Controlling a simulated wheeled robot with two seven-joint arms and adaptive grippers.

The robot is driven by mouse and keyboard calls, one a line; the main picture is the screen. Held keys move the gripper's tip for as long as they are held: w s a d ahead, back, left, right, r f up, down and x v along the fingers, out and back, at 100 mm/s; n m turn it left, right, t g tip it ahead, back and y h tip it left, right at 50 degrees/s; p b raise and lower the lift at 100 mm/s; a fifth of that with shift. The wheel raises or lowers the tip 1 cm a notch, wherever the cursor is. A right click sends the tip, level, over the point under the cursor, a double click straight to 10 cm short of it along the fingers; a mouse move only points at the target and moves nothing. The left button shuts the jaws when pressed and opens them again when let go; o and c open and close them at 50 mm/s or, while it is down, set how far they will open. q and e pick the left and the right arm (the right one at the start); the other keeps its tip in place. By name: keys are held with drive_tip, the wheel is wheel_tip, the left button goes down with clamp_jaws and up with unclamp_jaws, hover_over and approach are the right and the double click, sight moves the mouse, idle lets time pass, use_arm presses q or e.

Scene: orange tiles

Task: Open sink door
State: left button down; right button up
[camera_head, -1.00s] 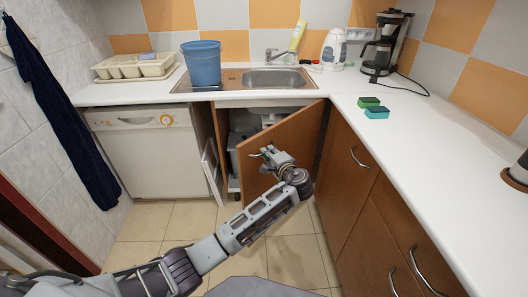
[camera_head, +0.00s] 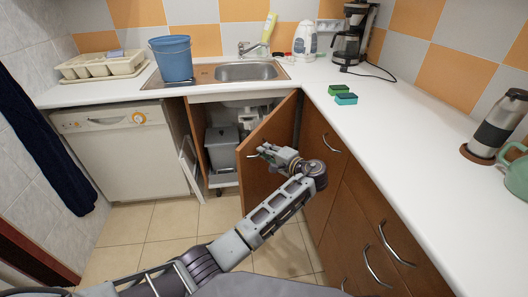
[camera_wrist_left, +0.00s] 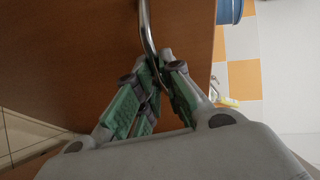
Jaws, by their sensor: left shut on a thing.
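The brown sink door (camera_head: 268,135) stands well open below the sink (camera_head: 240,72), swung out to the right on its right edge. It fills much of the left wrist view (camera_wrist_left: 75,60). My left gripper (camera_head: 262,151) is at the door's outer face near its free edge. In the left wrist view its green-padded fingers (camera_wrist_left: 158,75) are closed around the curved metal door handle (camera_wrist_left: 146,28). Inside the cabinet a grey bin (camera_head: 221,146) shows. My right gripper is in neither view.
A white dishwasher (camera_head: 122,150) stands left of the cabinet, with a white panel (camera_head: 190,168) leaning at the opening. Brown drawers with metal handles (camera_head: 374,266) stand to the right. Tiled floor (camera_head: 150,232) is clear in front. A blue bucket (camera_head: 171,59) sits by the sink.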

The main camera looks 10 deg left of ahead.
use_arm(q)
drive_tip(key=shift+f, duration=0.1)
drive_tip(key=c, duration=1.5)
unclamp_jaws()
drive_tip(key=shift+c, duration=0.2)
drive_tip(key=shift+r, duration=0.2)
